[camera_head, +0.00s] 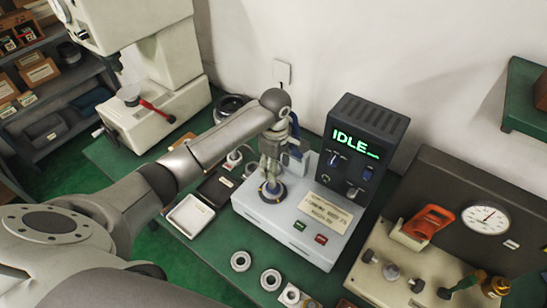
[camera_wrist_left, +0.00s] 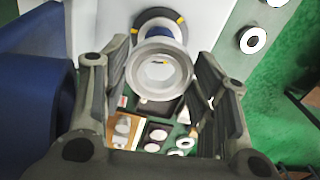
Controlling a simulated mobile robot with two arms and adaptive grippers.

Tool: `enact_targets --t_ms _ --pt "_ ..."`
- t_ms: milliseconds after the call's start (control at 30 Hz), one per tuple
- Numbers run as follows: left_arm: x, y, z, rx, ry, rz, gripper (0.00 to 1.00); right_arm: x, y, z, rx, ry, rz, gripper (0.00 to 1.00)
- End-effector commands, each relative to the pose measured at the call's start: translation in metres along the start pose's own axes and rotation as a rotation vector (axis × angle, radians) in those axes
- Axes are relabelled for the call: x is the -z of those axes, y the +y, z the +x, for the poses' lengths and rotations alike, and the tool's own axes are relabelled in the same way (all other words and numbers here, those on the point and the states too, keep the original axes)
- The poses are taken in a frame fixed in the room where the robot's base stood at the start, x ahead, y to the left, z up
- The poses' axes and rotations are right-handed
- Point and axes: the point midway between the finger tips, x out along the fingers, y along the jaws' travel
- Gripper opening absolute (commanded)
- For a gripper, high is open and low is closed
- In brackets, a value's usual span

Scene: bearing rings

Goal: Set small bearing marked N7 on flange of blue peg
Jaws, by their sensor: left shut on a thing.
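My left gripper (camera_head: 271,168) is over the pale machine, above a round seat with a dark ring-shaped flange (camera_head: 272,192). In the left wrist view, its two fingers (camera_wrist_left: 162,85) stand either side of a pale metal bearing ring (camera_wrist_left: 143,86), and the gripper is shut on it. Beyond the ring, the dark flange (camera_wrist_left: 143,17) with yellow marks shows, with a bit of the blue peg (camera_wrist_left: 181,33) at the ring's edge. I cannot tell whether the ring touches the peg. No N7 mark is readable. My right gripper is not in view.
The machine's display (camera_head: 354,145) reads IDLE. Several loose rings (camera_head: 241,261) lie on the green bench in front. A white tray (camera_head: 190,216) lies left of the machine. A gauge panel (camera_head: 486,219) stands at right. A large blue part (camera_wrist_left: 35,85) is close to the left finger.

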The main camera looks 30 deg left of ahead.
Motion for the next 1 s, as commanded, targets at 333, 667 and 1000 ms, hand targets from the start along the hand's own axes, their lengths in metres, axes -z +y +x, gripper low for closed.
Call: enact_targets --t_ms 333,667,1000 --pt "0.005 -0.001 0.017 0.001 0.002 -0.057 0.23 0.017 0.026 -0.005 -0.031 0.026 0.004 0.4" --pt "0.005 0.0 0.037 -0.001 0.001 -0.054 0.23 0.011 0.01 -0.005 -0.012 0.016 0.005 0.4" --pt "0.005 0.0 0.039 -0.002 0.0 -0.053 0.23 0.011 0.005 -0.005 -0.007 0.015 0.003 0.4"
